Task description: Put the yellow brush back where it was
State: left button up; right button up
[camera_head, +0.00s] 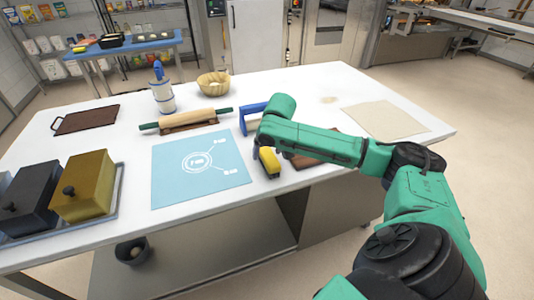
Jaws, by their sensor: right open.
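The yellow brush (269,162) lies at the front right of the white table, between the blue mat and a dark wooden board. Its upper end is partly hidden by the end of my right arm. My left gripper is not in view.
On the white table (340,91) are a blue mat (173,184), a rolling pin (188,119), a wooden board (306,160), a blue-handled tool (247,109), a basket (213,83), a beige cloth (385,119) and lidded tins (85,187). The mat is bare.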

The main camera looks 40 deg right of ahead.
jog(key=v, duration=1.1)
jog(key=shift+s, duration=0.1)
